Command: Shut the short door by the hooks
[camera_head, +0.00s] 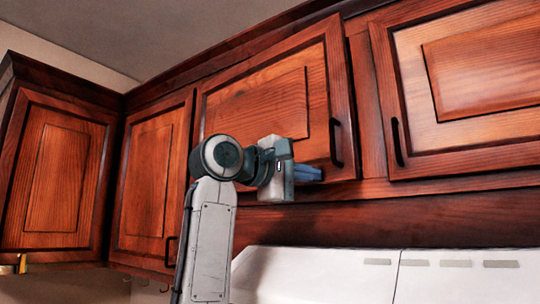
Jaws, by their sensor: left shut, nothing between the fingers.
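The short upper door (265,115) in the middle is dark reddish wood with a raised panel. It appears slightly ajar, its right edge standing a little off the cabinet frame. Its black bar handle (336,143) is near the lower right corner. My left gripper (312,173) is shut and empty, in front of the door's lower right part and left of the handle. Its blue fingers point right; I cannot tell if they touch the door. The gripper and arm hide the door's lower middle. Small hooks (127,279) show below the cabinets at left. My right gripper is not in view.
Another upper door (475,95) with a black handle is at the right and looks shut. A narrow door (147,190) and a corner door (56,180) are at the left. A white appliance or panel (330,272) stands below the cabinets.

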